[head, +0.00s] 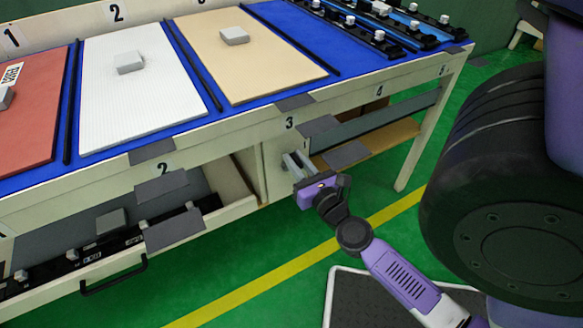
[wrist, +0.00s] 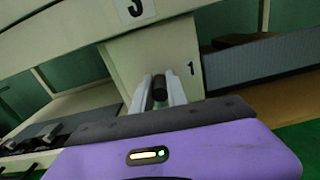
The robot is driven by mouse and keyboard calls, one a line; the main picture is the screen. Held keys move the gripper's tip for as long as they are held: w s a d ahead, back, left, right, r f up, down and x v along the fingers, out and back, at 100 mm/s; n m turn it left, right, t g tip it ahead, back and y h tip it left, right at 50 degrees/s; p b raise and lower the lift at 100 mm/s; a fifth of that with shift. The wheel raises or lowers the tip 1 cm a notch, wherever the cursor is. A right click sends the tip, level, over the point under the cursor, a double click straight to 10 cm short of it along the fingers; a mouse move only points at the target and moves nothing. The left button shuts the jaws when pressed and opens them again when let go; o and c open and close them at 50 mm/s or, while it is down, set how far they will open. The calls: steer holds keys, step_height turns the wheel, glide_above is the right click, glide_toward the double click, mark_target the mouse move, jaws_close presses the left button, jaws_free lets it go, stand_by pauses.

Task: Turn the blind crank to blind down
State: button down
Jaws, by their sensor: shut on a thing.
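My gripper (head: 290,163) reaches to the front post below the table edge, near the labels 3 and 1. In the wrist view, its two pale fingers (wrist: 160,92) are shut on the dark cylindrical handle of the blind crank (wrist: 159,86). The rest of the crank is hidden behind the fingers and the wrist. The grey blind (head: 385,128) hangs across the upper part of the opening right of the post. It also shows in the wrist view (wrist: 265,65), with a tan shelf board (head: 372,143) below it.
The worktable carries red, white (head: 140,90) and tan (head: 250,55) panels with grey blocks. An open drawer (head: 110,245) juts out at lower left. Dark grey flaps (head: 345,154) hang near the table edge. A large black wheel (head: 500,190) fills the right side.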

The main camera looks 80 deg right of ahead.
steer(key=shift+w+a+f+m+p, duration=0.1)
steer(key=shift+f+m+p, duration=1.85)
steer(key=shift+m, duration=3.1)
steer(key=shift+w+d+f+m+p, duration=0.1)
steer(key=shift+f+m+p, duration=0.8)
steer(key=shift+m+p, duration=3.2)
steer(key=shift+a+f+m+p, duration=0.1)
steer(key=shift+f+m+p, duration=1.35)
steer(key=shift+m, duration=4.6)
steer(key=c, duration=1.3)
jaws_free()
steer(key=shift+f, duration=0.1)
